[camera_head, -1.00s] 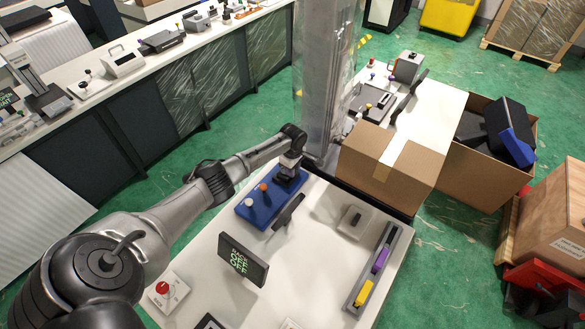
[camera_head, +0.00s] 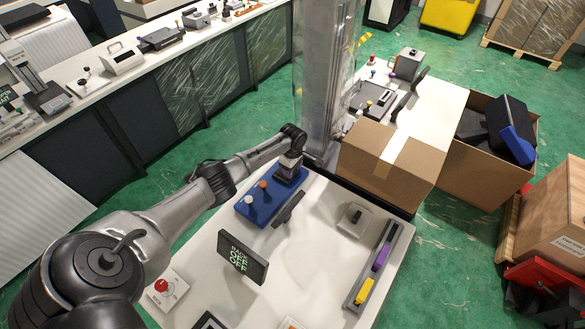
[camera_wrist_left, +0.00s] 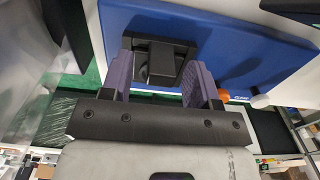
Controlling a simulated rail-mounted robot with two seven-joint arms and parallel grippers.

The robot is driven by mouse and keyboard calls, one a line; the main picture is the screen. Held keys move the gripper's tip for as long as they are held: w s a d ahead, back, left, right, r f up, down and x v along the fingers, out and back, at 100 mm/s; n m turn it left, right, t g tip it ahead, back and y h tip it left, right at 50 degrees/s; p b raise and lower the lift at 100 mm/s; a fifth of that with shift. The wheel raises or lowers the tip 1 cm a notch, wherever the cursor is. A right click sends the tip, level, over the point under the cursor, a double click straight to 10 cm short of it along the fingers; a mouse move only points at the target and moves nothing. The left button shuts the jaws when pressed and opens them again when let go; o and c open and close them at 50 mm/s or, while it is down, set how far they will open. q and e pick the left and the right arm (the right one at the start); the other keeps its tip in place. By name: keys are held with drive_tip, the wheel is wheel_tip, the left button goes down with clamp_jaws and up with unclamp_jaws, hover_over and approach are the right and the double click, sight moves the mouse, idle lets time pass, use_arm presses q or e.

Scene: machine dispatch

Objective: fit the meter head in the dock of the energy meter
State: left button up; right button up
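My left gripper (camera_head: 290,163) is over the far end of a blue board (camera_head: 258,208) on the white table. In the left wrist view its two purple-padded fingers (camera_wrist_left: 157,82) stand apart on either side of a black stepped block (camera_wrist_left: 163,62). The block is against the blue board (camera_wrist_left: 240,40), with narrow gaps beside its lower part; whether the pads touch its wider part is unclear. It may be the meter head, but no label is readable. I cannot tell for sure which thing is the energy meter or its dock. My right gripper is not in view.
The board carries a white knob (camera_head: 249,200) and an orange knob (camera_head: 263,185). A dark bar (camera_head: 288,208) stands beside it. A black display (camera_head: 242,257), a grey device (camera_head: 354,217), a tray with purple and yellow pieces (camera_head: 375,263) and a carton (camera_head: 390,168) are nearby. The table's middle is clear.

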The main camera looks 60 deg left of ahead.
use_arm(q)
drive_tip(key=shift+r, duration=0.25)
wheel_tip(320, 180, up, 13)
drive_tip(key=p, duration=0.1)
drive_tip(key=shift+r+p, duration=0.2)
drive_tip(key=shift+p, duration=0.2)
idle(0.6)
